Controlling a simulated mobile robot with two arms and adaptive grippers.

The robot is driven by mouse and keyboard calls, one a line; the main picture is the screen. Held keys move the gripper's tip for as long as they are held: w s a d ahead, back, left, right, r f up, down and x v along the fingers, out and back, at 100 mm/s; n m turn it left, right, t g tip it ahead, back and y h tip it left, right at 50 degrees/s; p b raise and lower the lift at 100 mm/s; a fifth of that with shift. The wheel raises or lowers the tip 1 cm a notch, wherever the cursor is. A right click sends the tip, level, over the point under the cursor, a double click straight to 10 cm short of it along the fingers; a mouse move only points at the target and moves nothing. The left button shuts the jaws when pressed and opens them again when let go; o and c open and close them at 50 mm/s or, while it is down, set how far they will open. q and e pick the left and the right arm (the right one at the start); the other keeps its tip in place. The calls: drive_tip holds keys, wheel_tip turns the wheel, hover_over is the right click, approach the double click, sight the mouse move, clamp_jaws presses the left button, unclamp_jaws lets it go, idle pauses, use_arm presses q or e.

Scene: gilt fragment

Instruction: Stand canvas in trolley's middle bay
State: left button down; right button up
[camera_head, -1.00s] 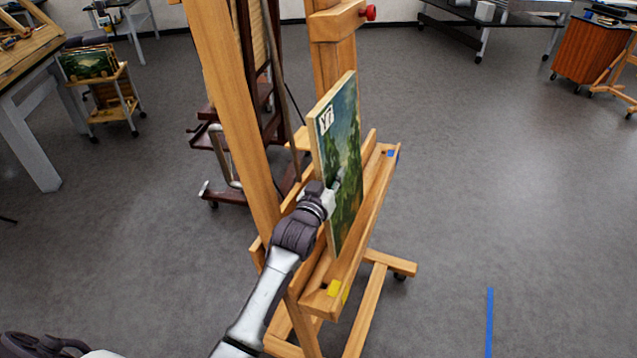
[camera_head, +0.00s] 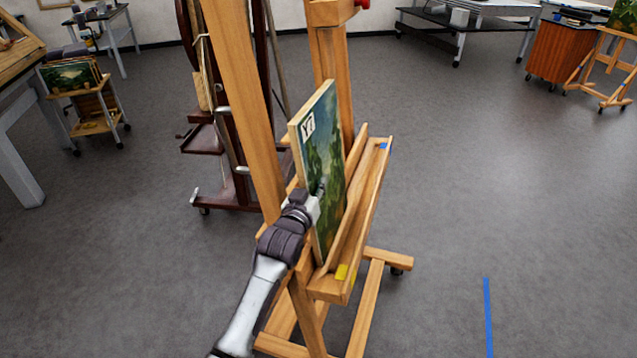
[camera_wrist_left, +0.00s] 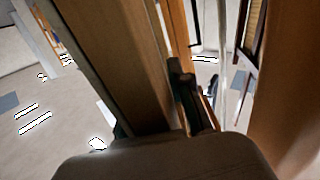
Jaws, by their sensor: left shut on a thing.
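The canvas (camera_head: 323,160) is a green and blue landscape with a white label at its upper corner. It stands nearly upright at the wooden easel's ledge (camera_head: 366,205). My left gripper (camera_head: 316,200) is shut on the canvas's near side edge. In the left wrist view the canvas's edge and back (camera_wrist_left: 100,60) fill the space in front of the gripper (camera_wrist_left: 180,95). The trolley (camera_head: 97,112) stands at the far left, with several paintings in it; its bays cannot be told apart. My right gripper is not in view.
The easel's post (camera_head: 240,95) rises just left of the canvas. A dark red easel (camera_head: 225,165) stands behind it. A worktable (camera_head: 15,110) is at the left edge, an orange cabinet (camera_head: 562,52) at the back right. The floor right of the easel is clear, with blue tape (camera_head: 487,315).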

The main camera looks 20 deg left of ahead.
use_arm(q)
drive_tip(key=c, duration=1)
unclamp_jaws()
drive_tip(key=shift+r, duration=0.1)
drive_tip(key=shift+o, duration=0.2)
drive_tip(key=shift+f, duration=0.25)
drive_tip(key=s, duration=1.2)
drive_tip(key=shift+a+r, duration=0.15)
drive_tip(key=shift+a, duration=0.05)
